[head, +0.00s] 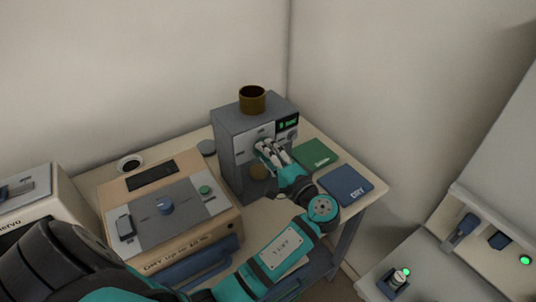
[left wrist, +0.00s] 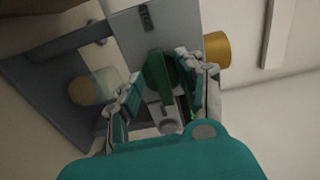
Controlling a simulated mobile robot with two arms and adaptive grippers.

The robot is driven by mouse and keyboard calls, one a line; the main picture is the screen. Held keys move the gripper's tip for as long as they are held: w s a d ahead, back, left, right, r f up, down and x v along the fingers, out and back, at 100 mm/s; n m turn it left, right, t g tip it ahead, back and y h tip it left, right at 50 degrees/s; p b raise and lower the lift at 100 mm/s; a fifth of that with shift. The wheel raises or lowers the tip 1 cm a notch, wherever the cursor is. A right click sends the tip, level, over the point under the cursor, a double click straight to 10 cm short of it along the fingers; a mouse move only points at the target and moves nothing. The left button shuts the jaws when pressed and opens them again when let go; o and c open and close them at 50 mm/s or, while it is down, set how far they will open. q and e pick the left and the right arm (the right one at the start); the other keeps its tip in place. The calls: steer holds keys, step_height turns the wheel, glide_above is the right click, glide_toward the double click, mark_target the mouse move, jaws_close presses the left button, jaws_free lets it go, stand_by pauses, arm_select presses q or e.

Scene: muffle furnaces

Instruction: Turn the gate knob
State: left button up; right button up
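The gate knob (left wrist: 158,78) is a green lever-like handle on the grey front of a grey box machine (head: 227,125). In the head view it is mostly hidden behind my fingers. My left gripper (head: 266,152) reaches the upper front of the machine. In the left wrist view my left gripper (left wrist: 158,88) has one finger on each side of the knob. A gap shows between the left finger and the knob; the right finger is close to it, and I cannot tell if it touches. My right gripper is not in view.
A brass cup (head: 252,99) stands on the machine, which has a small green display (head: 288,123). A beige furnace (head: 225,225) with a blue knob stands to the left. Green (head: 316,154) and blue (head: 346,186) pads lie to the right. Another bench (head: 440,265) is at lower right.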

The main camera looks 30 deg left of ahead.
arm_select(q)
steer(key=v, duration=0.7)
steer(key=shift+d, duration=0.25)
steer(key=shift+s, duration=0.1)
stand_by(0.5)
